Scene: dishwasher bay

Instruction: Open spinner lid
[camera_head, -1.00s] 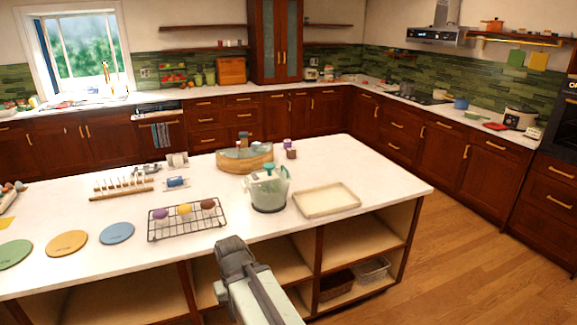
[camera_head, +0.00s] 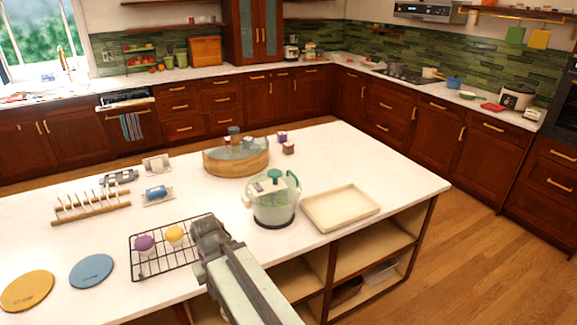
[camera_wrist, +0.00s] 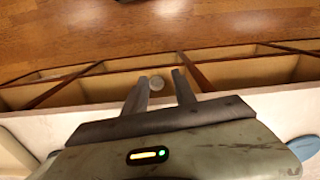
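The salad spinner (camera_head: 272,212) is a clear, greenish bowl on the white island counter. Its clear lid (camera_head: 288,183) with a green knob on top looks seated on the bowl. My gripper (camera_head: 205,225) is left of and in front of the spinner, apart from it, over the right part of the wire rack. In the wrist view, my gripper (camera_wrist: 161,85) has its two fingers spread with a gap between them and nothing held. The spinner cannot be made out in the wrist view.
A cream tray (camera_head: 341,209) lies right of the spinner, and a wooden-sided bowl (camera_head: 237,163) stands behind it. The black wire rack (camera_head: 150,265) with a purple and a yellow cupcake is at left. Open shelves (camera_wrist: 245,72) lie below the counter edge.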

